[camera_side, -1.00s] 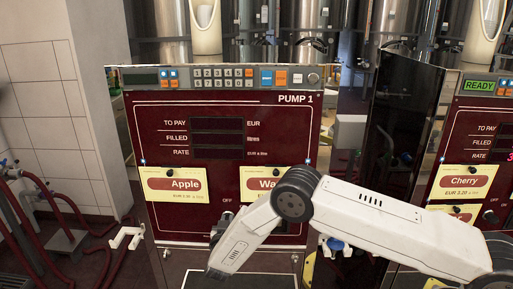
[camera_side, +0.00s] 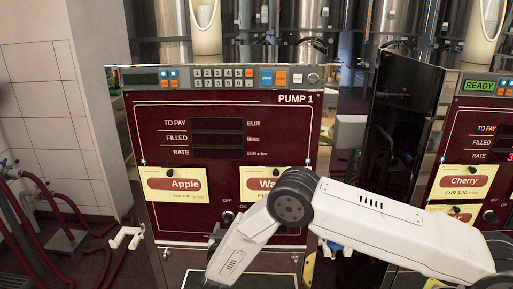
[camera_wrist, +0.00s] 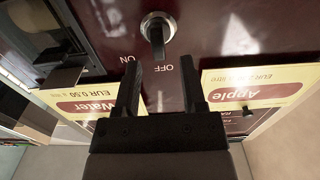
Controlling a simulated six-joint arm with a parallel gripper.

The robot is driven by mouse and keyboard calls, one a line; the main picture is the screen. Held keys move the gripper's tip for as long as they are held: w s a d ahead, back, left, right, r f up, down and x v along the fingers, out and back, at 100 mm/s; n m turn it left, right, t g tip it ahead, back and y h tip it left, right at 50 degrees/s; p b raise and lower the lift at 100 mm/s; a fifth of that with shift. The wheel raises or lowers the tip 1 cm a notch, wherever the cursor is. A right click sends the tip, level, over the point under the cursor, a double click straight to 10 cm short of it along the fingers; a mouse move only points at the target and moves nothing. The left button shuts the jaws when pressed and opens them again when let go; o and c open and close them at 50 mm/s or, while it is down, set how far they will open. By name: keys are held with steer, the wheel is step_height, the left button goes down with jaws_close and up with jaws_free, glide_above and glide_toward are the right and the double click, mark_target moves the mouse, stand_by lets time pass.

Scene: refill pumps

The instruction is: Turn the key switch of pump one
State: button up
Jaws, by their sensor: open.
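Pump one (camera_side: 280,120) stands at the middle of the side view, with a dark red front, dark displays and the label PUMP 1. Its key switch (camera_side: 228,217) is low on the front, beside the words OFF and ON. In the wrist view, upside down, the round metal key switch (camera_wrist: 158,26) holds a dark key (camera_wrist: 158,44) that points toward OFF. My gripper (camera_wrist: 160,63) is open, its two fingers apart on either side of the line to the key. The fingertips appear short of the key, with nothing between them. In the side view, my arm mostly hides the gripper.
A yellow Apple label (camera_side: 174,184) and a Water label (camera_wrist: 92,104) flank the switch area. A second pump with a Cherry label (camera_side: 465,181) and lit READY display stands at right. A white nozzle holder (camera_side: 127,237) juts out at the left. Red hoses lie left.

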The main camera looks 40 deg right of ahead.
steer(key=shift+v, duration=2.25)
step_height(320, 180, up, 9)
steer(key=d+n+g+y, duration=0.25)
steer(key=n+y, duration=0.25)
steer(key=y, duration=0.6)
steer(key=s+d+r+n+g+y, duration=0.1)
steer(key=s+d+g, duration=0.3)
steer(key=s, duration=0.9)
steer(key=s+d+r+n+g, duration=0.1)
steer(key=s+d+n+g, duration=0.1)
steer(key=s, duration=1)
steer(key=shift+s+d+n+g+y, duration=0.4)
steer(key=shift+d+g, duration=0.45)
steer(key=shift+d, duration=0.05)
steer(key=shift+r, duration=0.1)
